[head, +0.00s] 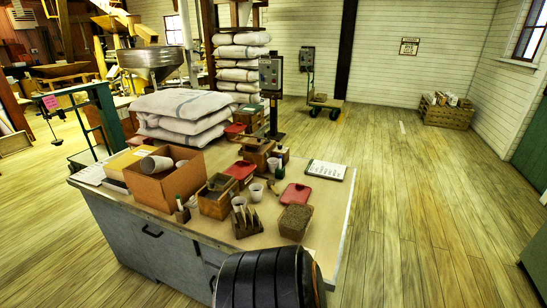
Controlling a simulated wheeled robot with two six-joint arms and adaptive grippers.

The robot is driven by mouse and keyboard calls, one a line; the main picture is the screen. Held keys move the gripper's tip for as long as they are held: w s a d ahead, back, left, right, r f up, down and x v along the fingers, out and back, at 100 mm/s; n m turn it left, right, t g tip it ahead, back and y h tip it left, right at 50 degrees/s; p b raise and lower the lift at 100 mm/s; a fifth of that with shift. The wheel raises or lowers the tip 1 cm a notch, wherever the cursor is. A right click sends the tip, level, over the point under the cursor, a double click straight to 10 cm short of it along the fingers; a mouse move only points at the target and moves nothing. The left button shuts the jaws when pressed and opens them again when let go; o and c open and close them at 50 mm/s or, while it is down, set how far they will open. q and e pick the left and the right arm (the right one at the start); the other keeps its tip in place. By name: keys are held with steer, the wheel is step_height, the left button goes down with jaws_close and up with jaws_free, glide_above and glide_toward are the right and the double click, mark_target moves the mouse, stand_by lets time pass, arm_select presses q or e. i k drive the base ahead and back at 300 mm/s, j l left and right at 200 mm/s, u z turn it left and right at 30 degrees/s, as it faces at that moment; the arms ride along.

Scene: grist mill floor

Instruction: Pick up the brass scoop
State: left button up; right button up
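I cannot pick out a brass scoop for certain in the head view. The cluttered worktable (331,215) stands in front of me. On it, a small wooden box (216,205) holds something dark that is too small to tell. A wooden box filled with grain (296,219) sits near the front right of the tabletop. Neither gripper shows. A dark ribbed rounded shape at the bottom edge hides part of the table's front.
An open cardboard box (160,187), white cups (256,191), red lids (295,194) and a clipboard (326,169) crowd the tabletop. White sacks (182,110) are stacked behind. A crate (446,112) stands at the far right wall. The plank floor (420,200) to the right is clear.

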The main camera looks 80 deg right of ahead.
mark_target(270, 183)
steer(key=i+l+z, duration=0.1)
steer(key=i+z, duration=0.2)
steer(key=z, duration=0.15)
steer(key=i+z, duration=0.35)
steer(key=z, duration=0.15)
steer(key=i+j+z, duration=0.1)
steer(key=i+z, duration=0.35)
steer(key=i+j+z, duration=0.2)
steer(key=z, duration=0.25)
steer(key=i+j+z, duration=0.25)
steer(key=z, duration=0.2)
steer(key=j, duration=0.05)
